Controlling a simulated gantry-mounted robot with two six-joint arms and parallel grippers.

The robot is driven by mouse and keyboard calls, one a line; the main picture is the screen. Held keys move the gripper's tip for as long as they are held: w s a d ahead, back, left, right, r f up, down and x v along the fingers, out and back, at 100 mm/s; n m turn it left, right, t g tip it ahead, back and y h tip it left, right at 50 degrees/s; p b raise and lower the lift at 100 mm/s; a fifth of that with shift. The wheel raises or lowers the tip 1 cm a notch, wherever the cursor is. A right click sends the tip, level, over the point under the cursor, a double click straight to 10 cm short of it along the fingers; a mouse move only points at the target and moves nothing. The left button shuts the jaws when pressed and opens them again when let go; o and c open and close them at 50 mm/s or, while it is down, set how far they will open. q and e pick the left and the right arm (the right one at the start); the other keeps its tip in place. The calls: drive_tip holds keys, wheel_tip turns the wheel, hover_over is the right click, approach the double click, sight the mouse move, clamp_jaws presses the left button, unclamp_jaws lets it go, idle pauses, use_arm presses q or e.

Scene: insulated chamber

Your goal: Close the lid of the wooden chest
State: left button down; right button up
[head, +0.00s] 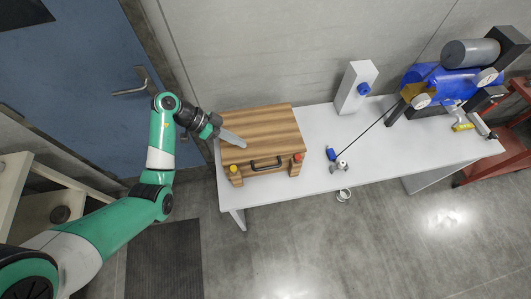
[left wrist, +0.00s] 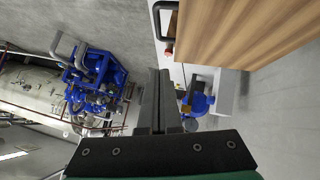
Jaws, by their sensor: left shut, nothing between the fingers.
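The wooden chest stands at the left end of the white table. Its striped lid (head: 270,125) lies about flat across the top in the head view; I cannot tell whether a small gap is left under it. A dark handle (head: 266,163) is at the front, between a yellow knob (head: 234,169) and a red knob (head: 298,157). My left gripper (head: 241,143) is shut and empty, over the left part of the lid; contact cannot be told. In the left wrist view the shut fingers (left wrist: 160,74) show beside the wood (left wrist: 240,30). My right gripper is out of view.
The white table (head: 385,160) is bare just right of the chest. Farther right are a small blue-and-metal item (head: 338,162), a white box with a blue knob (head: 354,88) and a blue machine (head: 440,82). A blue door (head: 75,75) is at the left.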

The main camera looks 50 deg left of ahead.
use_arm(q)
drive_tip(key=b, duration=0.3)
hover_over(273, 166)
drive_tip(key=s+a, duration=0.2)
drive_tip(key=a, duration=0.1)
wheel_tip(273, 166, down, 8)
drive_tip(key=f, duration=0.1)
drive_tip(key=f+b, duration=0.1)
drive_tip(key=shift+s+d+f, duration=0.2)
drive_tip(key=shift+f, duration=0.15)
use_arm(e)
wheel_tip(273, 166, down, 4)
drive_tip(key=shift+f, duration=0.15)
use_arm(q)
drive_tip(key=shift+a, duration=0.1)
